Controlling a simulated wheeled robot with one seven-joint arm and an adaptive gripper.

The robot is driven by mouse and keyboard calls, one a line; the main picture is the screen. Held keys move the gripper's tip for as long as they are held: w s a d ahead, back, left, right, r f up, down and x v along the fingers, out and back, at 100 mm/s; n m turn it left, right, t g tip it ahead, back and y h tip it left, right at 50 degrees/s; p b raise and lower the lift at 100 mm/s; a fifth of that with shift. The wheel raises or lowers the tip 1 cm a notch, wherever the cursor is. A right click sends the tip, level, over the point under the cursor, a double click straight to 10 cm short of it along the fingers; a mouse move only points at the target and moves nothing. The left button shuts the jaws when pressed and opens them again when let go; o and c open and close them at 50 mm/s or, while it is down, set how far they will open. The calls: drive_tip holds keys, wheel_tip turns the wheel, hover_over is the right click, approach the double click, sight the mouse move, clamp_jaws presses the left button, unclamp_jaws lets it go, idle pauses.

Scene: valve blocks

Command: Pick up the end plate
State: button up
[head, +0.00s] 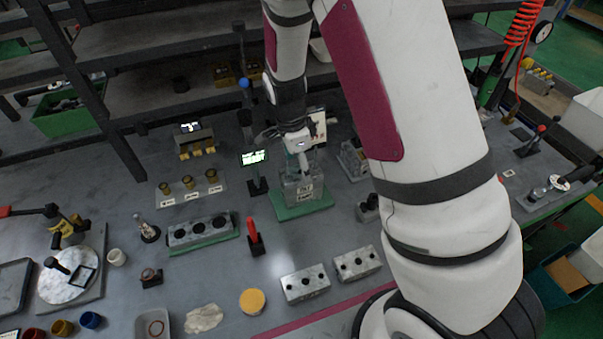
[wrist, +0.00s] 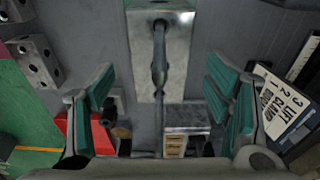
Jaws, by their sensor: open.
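My gripper (head: 302,163) is at the middle of the head view, pointing down by a metal block fixture (head: 297,190) on a green mat (head: 303,208). In the wrist view its green-padded fingers (wrist: 160,105) are spread apart, with nothing clamped between them. A grey metal plate-like piece (wrist: 178,50) lies below and beyond the gap, with a dark upright rod or handle (wrist: 159,55) in front of it. I cannot tell for sure whether this piece is the end plate. The contact area is small and partly hidden in the head view.
A step sign (wrist: 285,105) stands close to the right finger. A drilled metal block (wrist: 35,60) is at upper left in the wrist view. A small screen (head: 254,157), a red-handled stand (head: 254,236) and drilled blocks (head: 305,283) stand around the fixture. Shelving is behind.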

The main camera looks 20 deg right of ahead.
sight(300, 172)
drive_tip(key=shift+d+f, duration=0.1)
drive_tip(key=shift+f, duration=0.85)
drive_tip(key=c, duration=1.5)
drive_tip(key=shift+r, duration=0.1)
wheel_tip(300, 172, up, 18)
drive_tip(key=shift+f+b, duration=0.1)
drive_tip(key=shift+b, duration=0.3)
